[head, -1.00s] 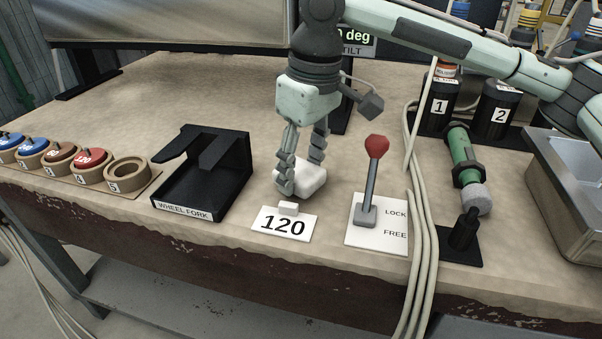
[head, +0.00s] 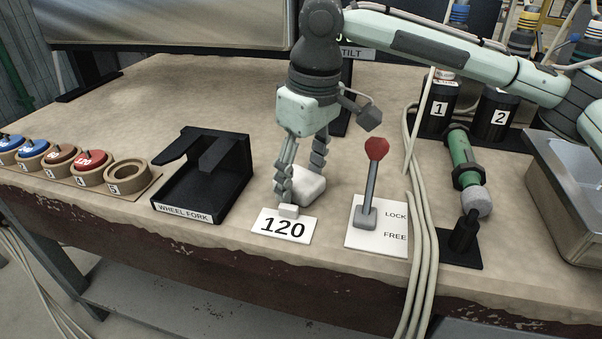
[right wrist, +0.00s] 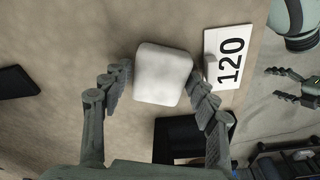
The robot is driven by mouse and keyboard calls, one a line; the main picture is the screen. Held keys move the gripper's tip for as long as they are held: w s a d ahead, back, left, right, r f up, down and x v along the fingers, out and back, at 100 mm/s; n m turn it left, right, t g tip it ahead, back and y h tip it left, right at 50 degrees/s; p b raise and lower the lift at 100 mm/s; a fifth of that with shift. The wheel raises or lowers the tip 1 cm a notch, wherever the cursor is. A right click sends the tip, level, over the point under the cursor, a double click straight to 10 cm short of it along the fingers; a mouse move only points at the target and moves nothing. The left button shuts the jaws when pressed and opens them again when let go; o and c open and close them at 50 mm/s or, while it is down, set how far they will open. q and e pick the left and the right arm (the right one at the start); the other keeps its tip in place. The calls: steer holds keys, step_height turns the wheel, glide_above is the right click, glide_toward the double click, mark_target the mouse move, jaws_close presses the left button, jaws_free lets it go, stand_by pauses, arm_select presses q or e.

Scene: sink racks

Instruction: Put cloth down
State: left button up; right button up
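A small white block-like pad (head: 309,186), which I take to be the cloth, lies on the bench behind the "120" card. My right gripper (head: 301,183) is over it with its fingers spread apart. In the right wrist view the white pad (right wrist: 163,75) sits between the fingertips of my right gripper (right wrist: 163,82), with a gap on the left and a very small one on the right. Whether the right finger touches it I cannot tell. My left gripper (right wrist: 283,85) shows only at the right of the right wrist view, away from the bench, fingers apart and empty.
The "120" card (head: 284,228) is just in front of the right fingers. A black wheel fork stand (head: 240,180) is to the left. A red-knobbed lever (head: 371,180) and cables (head: 423,240) are to the right. Bench behind the fork stand is clear.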

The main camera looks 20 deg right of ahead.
mark_target(305, 179)
arm_select(q)
steer(key=shift+w+f, duration=0.1)
arm_select(e)
steer(key=shift+r, duration=0.6)
steer(key=r, duration=0.3)
steer(key=r+p, duration=0.1)
steer(key=r, duration=0.1)
steer(key=shift+s+d+r, duration=0.2)
steer(key=shift+s+r, duration=0.05)
arm_select(q)
steer(key=shift+s+a+f+g+p, duration=0.15)
steer(key=shift+s+a+f+g, duration=0.15)
steer(key=shift+f, duration=0.25)
steer(key=shift+s+a+f+g+p, duration=0.1)
steer(key=shift+s+a+f+g, duration=0.15)
steer(key=shift+f, duration=0.25)
steer(key=shift+s+a+f+g+p, duration=0.15)
steer(key=shift+s+a+f+g, duration=0.15)
steer(key=shift+f, duration=0.25)
arm_select(e)
steer(key=shift+s+d+r, duration=0.1)
steer(key=shift+s+r, duration=0.1)
steer(key=shift+r, duration=1.2)
steer(key=shift+s+d+r, duration=0.1)
steer(key=shift+s+r, duration=0.05)
steer(key=shift+r, duration=1.2)
